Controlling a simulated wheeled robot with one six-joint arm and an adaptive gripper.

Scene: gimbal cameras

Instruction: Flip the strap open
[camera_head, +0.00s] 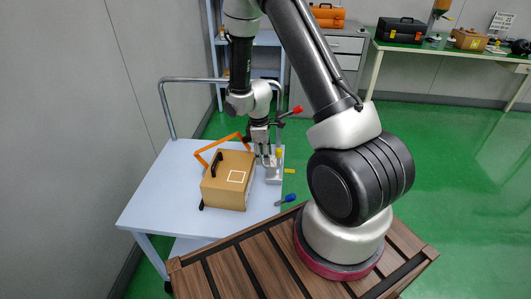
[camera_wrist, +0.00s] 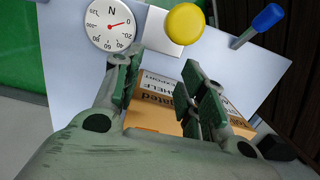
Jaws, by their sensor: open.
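A brown cardboard box (camera_head: 224,190) with a white square outline stands on the light blue table. A curved black piece (camera_head: 216,164), perhaps the strap or a handle, stands up at its left. An orange angular band (camera_head: 204,153) shows behind the box; I cannot tell which piece is the strap. In the wrist view, the box (camera_wrist: 150,113) shows printed lettering and lies partly hidden beyond my fingers. My gripper (camera_head: 266,161) is just right of the box, pointing down.
A grey device with a yellow knob (camera_wrist: 185,24) and a round dial (camera_wrist: 110,25) stands close to my gripper. A red handle (camera_head: 296,110) shows behind. The light blue table (camera_head: 160,190) is clear left of the box.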

